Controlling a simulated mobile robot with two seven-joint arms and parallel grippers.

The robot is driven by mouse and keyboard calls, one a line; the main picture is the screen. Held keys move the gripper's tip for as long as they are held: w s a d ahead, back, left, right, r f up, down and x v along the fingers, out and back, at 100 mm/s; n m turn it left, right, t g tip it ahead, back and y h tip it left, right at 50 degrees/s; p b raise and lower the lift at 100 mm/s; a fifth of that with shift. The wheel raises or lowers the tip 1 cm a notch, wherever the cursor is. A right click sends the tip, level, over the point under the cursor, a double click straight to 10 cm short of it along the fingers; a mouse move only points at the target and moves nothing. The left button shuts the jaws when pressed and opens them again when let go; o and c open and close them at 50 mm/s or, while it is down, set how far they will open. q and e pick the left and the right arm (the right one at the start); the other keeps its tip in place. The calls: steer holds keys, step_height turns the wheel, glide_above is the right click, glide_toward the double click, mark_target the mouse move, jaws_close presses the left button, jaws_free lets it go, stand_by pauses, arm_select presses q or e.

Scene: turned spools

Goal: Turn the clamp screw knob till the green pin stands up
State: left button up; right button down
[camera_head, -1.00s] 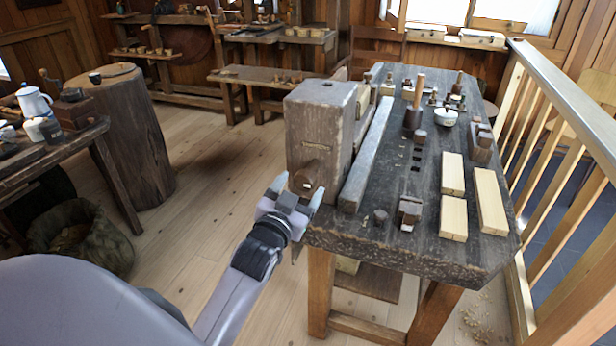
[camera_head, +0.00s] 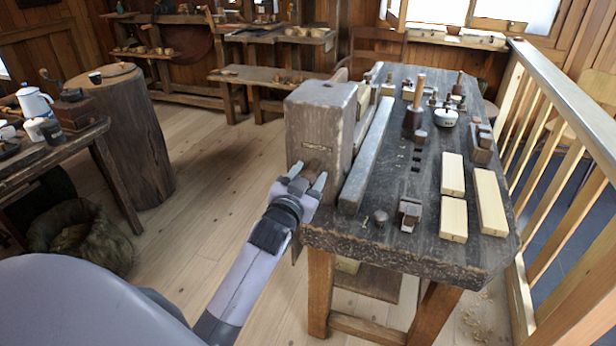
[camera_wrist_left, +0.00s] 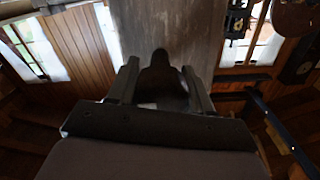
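The clamp screw knob (camera_head: 315,166) is a brown wooden piece low on the front face of the big grey wooden block (camera_head: 318,122) at the bench's left end. My left gripper (camera_head: 308,174) is at the knob, with one finger on each side of it. In the left wrist view the dark knob (camera_wrist_left: 160,78) sits between the two fingers (camera_wrist_left: 160,84). The fingers are apart, and I cannot tell whether they touch the knob. I cannot make out a green pin in either view. My right gripper is not in view.
A tree stump (camera_head: 135,140) stands to the left. The floor between stump and bench is clear.

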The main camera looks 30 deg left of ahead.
arm_select(q)
steer(key=shift+r+m, duration=0.1)
steer(key=shift+m, duration=0.4)
